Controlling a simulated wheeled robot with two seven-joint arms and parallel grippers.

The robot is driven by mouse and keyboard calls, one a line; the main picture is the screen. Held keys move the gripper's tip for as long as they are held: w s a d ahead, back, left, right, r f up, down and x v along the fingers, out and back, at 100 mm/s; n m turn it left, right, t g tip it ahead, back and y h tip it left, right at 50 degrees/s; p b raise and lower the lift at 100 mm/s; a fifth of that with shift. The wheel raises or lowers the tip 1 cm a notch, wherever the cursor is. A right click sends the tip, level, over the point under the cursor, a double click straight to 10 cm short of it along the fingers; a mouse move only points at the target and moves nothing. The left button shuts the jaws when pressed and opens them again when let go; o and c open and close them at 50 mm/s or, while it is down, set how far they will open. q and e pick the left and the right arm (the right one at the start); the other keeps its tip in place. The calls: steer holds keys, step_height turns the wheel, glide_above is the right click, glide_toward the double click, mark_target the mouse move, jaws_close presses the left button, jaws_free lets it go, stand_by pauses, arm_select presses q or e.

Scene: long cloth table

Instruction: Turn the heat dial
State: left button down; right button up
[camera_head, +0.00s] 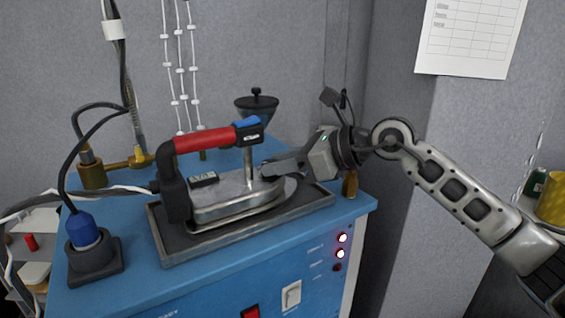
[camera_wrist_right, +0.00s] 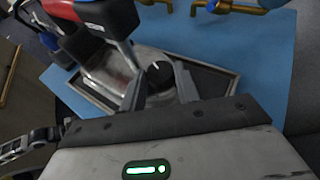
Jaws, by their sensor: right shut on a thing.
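A steam iron with a silver body (camera_head: 237,192) and a red handle (camera_head: 205,140) rests flat on a dark tray (camera_head: 170,250) on the blue cabinet top. It also shows in the wrist view, where its silver body (camera_wrist_right: 108,75) is partly covered by my fingers. The heat dial is a round black knob (camera_wrist_right: 159,72) on top of the iron. My right gripper (camera_head: 268,169) reaches the iron from the right, its fingers (camera_wrist_right: 160,80) on either side of the dial and shut on it. In the head view the fingers hide the dial. My left gripper is not in view.
A blue-capped connector (camera_head: 84,230) stands at the left of the cabinet, with cables running up from it. Brass pipework (camera_head: 93,170) is behind it. A black-lidded funnel (camera_head: 257,108) stands behind the iron. The cabinet's front has lit red lamps (camera_head: 341,246) and switches.

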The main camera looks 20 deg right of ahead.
steer(key=shift+s+a+m+t+h+b, duration=0.2)
steer(key=shift+s+m+t+h+b, duration=0.1)
steer(key=shift+m+t+h, duration=0.5)
steer(key=shift+a+f+m+t+h+b, duration=0.2)
steer(key=shift+m+t+h+b, duration=0.4)
steer(key=shift+m+h+b, duration=0.25)
steer(key=shift+a+r+m+t+h+b, duration=0.15)
steer(key=shift+m+t+h+b, duration=0.35)
steer(key=shift+m+h+b, duration=0.45)
steer(key=shift+s+m+h+b, duration=0.1)
steer(key=shift+m+h+b, duration=0.3)
steer(key=shift+m+h, duration=0.1)
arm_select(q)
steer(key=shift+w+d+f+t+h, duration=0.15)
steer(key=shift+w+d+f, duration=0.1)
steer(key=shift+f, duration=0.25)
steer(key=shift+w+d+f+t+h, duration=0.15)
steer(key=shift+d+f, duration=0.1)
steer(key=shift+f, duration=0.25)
arm_select(e)
steer(key=shift+m, duration=0.3)
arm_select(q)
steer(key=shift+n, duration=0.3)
arm_select(e)
steer(key=shift+t+h, duration=0.3)
steer(key=o, duration=1)
